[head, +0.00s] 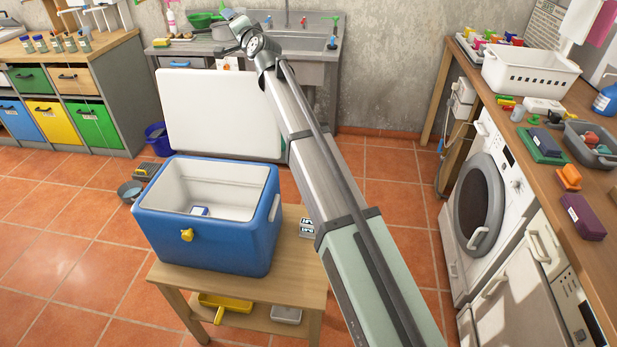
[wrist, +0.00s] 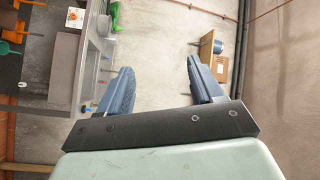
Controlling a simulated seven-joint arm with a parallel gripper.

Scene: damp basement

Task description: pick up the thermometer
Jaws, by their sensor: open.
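A small blue-and-white object (head: 199,211) lies on the floor of the open blue cooler (head: 215,240); it may be the thermometer, but it is too small to be sure. Small dark-and-white items (head: 307,227) sit on the wooden table (head: 240,286) right of the cooler, partly behind my arm; I cannot tell what they are. My gripper (head: 236,30) is raised far above and beyond the cooler, in front of the sink area. In the wrist view my gripper (wrist: 160,85) is open, with nothing between its fingers. Neither the cooler nor these small items show there.
The white lid (head: 218,113) leans upright behind the cooler. The sink counter (head: 300,40) stands at the back. A washing machine (head: 488,205) and a cluttered worktop (head: 545,160) are at right.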

